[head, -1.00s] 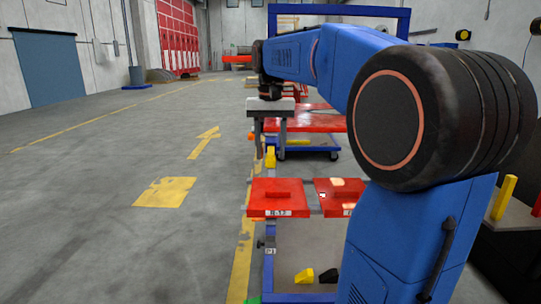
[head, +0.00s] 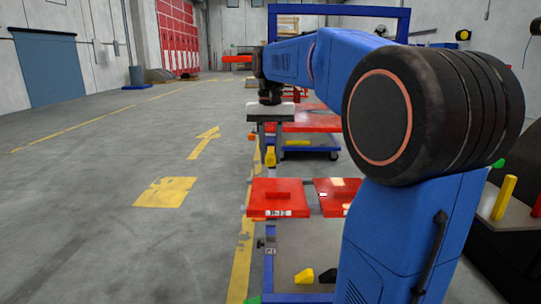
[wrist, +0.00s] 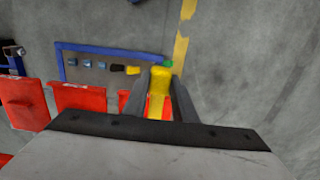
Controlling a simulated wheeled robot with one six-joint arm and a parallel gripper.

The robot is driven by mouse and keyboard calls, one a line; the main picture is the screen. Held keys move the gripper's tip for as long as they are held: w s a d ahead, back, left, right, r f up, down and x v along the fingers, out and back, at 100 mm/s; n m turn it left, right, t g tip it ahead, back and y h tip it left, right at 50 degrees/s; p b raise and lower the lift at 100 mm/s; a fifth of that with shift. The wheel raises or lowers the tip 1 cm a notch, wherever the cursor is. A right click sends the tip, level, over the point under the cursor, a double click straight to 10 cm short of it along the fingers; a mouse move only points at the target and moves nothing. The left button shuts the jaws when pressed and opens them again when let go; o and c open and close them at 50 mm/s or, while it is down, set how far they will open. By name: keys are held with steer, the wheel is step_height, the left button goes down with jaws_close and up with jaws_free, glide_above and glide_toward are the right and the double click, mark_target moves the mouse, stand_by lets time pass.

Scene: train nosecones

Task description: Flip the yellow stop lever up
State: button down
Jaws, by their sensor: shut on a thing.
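The yellow stop lever (head: 270,157) shows in the head view just below my gripper (head: 270,146), by the left side of the blue-framed cart. In the wrist view the yellow lever (wrist: 158,92) sits between the two dark fingers of my gripper (wrist: 161,76), with a finger along each side. My gripper is shut on it. A bit of red shows beside the lever's lower part. The fingers hide the lever's sides, and I cannot tell its exact tilt.
Red plates (head: 278,198) lie on the cart in front of the lever. A small yellow block (head: 304,276) and a black one (head: 328,275) rest lower on the cart. A red-topped cart (head: 310,119) stands behind. The floor to the left is clear.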

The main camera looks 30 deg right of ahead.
steer(key=shift+w+d+r+g+y, duration=0.2)
steer(key=shift+r+g+y, duration=0.15)
steer(key=shift+r+g, duration=0.2)
steer(key=shift+w+d+r+g+y, duration=0.1)
steer(key=shift+w+r+g+y, duration=0.1)
steer(key=shift+r+g+y, duration=0.3)
steer(key=shift+r, duration=0.1)
steer(key=c, duration=1.4)
jaws_free()
steer(key=shift+c, duration=0.2)
steer(key=v, duration=0.7)
steer(key=shift+r, duration=0.25)
